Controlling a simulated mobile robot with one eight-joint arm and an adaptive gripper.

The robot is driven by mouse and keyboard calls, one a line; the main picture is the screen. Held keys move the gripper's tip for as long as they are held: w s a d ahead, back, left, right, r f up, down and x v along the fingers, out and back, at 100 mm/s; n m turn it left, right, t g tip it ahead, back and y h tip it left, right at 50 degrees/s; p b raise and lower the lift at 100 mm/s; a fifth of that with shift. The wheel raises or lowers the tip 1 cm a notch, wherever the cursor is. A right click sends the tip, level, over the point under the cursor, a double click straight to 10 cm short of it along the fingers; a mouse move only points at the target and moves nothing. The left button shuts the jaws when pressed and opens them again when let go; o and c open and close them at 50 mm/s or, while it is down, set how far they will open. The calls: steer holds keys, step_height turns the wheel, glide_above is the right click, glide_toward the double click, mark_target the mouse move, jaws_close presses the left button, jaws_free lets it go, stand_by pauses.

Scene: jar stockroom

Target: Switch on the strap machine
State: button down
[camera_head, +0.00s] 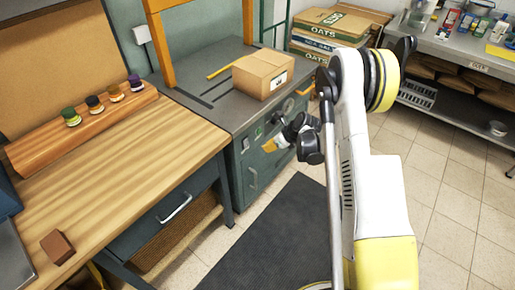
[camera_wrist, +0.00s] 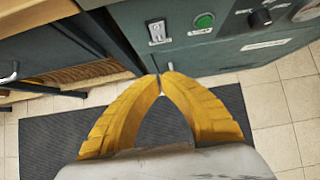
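The strap machine (camera_head: 222,62) is a grey-green cabinet with a flat top and an orange arch, at the upper middle of the head view. Its front panel (camera_wrist: 230,50) fills the top of the wrist view. On the panel are a light rocker switch (camera_wrist: 156,31), a green round button (camera_wrist: 204,20) and a black knob (camera_wrist: 262,17). My gripper (camera_wrist: 161,77) has its yellow fingertips together with nothing between them. The tips appear just below the switch; contact cannot be told. In the head view my gripper (camera_head: 266,148) is close to the panel.
A cardboard box (camera_head: 263,72) sits on the machine top. A wooden workbench (camera_head: 130,145) with small jars on a rack stands to the left. A dark mat (camera_head: 270,235) covers the floor in front. Stacked oats boxes (camera_head: 330,24) are behind, and a metal shelf (camera_head: 470,55) is at right.

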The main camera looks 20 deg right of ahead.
mark_target(244, 149)
steer(key=w+a+r+b+x, duration=0.1)
steer(key=b+x, duration=0.4)
steer(key=x, duration=0.7)
steer(key=shift+w+a+r, duration=0.15)
steer(key=shift+w+r, duration=0.15)
steer(key=shift+w, duration=0.15)
steer(key=shift+w+a+f+t+y, duration=0.3)
steer(key=shift+w+a+t, duration=0.05)
steer(key=shift+w+t, duration=0.15)
steer(key=shift+r, duration=0.15)
